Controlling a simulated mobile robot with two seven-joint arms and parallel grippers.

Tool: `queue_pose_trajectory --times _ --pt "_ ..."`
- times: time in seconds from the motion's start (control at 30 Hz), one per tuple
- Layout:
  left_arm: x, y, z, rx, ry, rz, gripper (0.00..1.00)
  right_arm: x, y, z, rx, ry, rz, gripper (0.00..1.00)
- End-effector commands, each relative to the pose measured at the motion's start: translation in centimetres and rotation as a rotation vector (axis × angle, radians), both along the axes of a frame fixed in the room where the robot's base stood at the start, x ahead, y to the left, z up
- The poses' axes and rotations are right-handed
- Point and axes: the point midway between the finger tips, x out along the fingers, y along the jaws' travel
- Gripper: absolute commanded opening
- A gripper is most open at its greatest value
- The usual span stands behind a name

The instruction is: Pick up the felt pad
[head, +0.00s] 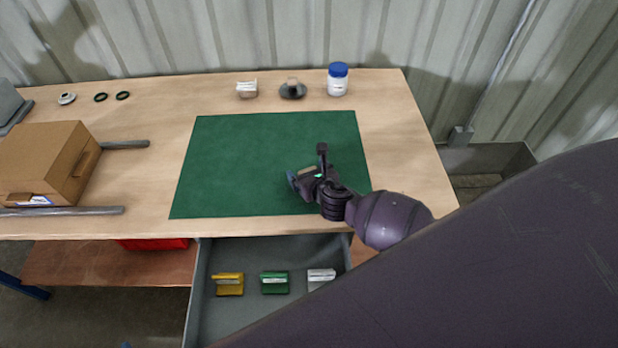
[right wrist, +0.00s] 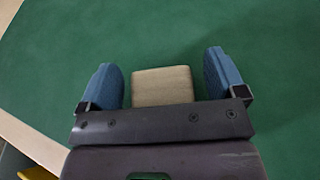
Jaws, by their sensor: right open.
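The felt pad (right wrist: 163,85) is a small beige block on the green mat (head: 260,145). In the right wrist view it lies between the two blue fingers of my right gripper (right wrist: 165,82), with a gap on each side. In the head view my right gripper (head: 306,168) is low over the right part of the mat, and the pad (head: 307,170) is mostly hidden by it. My right gripper is open and holds nothing. My left gripper is not in view.
An open drawer below the table holds a yellow (head: 228,285), a green (head: 274,283) and a white piece (head: 320,277). A cardboard box (head: 45,160) stands at left. A blue-lidded jar (head: 338,80) stands at the back. The mat's left part is clear.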

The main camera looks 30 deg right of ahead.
Motion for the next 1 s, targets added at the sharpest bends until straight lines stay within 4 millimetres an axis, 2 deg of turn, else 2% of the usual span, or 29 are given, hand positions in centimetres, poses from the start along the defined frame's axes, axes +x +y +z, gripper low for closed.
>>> queue_pose_trajectory --times 0.13,0.37,0.7,0.77,1.0 --pt "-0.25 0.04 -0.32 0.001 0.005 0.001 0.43 0.89 -0.02 -0.42 0.001 0.001 0.0 0.89" --pt "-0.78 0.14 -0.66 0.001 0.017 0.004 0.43 0.96 -0.03 -0.41 0.001 0.001 0.001 0.89" --pt "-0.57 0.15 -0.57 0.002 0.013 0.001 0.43 0.93 -0.05 -0.42 0.001 0.001 0.0 0.4" --pt "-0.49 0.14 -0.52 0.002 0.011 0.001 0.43 0.93 -0.05 -0.41 0.001 0.001 0.0 0.36" --pt "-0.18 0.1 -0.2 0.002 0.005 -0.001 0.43 0.96 -0.09 -0.01 0.001 0.0 0.0 0.36"
